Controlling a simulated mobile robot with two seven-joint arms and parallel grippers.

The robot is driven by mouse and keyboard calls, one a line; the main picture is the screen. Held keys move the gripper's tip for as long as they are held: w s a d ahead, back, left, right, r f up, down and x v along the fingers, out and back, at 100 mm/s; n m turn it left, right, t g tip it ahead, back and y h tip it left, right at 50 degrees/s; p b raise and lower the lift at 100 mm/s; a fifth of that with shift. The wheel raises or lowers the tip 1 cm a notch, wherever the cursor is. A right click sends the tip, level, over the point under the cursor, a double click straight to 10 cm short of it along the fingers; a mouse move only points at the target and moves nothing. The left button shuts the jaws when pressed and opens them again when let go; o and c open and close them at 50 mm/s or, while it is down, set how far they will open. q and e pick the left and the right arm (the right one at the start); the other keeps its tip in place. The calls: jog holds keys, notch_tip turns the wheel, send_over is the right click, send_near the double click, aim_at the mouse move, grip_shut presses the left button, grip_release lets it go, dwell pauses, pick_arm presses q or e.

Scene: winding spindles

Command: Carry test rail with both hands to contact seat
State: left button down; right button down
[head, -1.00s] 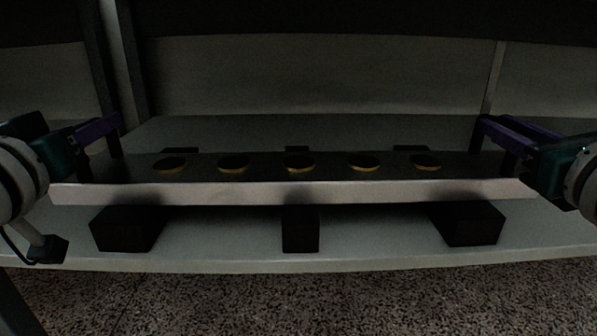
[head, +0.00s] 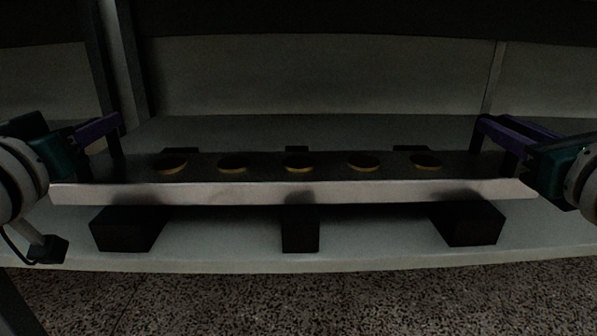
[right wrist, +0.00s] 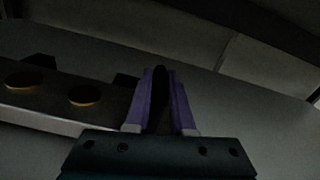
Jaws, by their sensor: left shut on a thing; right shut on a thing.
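The test rail (head: 300,191) is a long bar with a pale front face and a dark top. It lies level across the head view, with several round brass-edged discs (head: 297,161) in a row on top. My left gripper (head: 114,142) is shut on the rail's left end. My right gripper (head: 497,140) is shut on its right end. In the right wrist view my purple fingers (right wrist: 161,95) are close together beside the rail (right wrist: 50,118). The contact seat seems to be the black blocks (head: 467,223) below the rail. Whether the rail touches them is unclear.
The blocks stand on a pale shelf (head: 370,255) with a front edge above a speckled floor (head: 300,305). A grey back panel (head: 320,75) and a dark upright post (head: 121,60) at the left bound the space. Bare shelf shows between the blocks.

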jog(key=shift+d, duration=0.1)
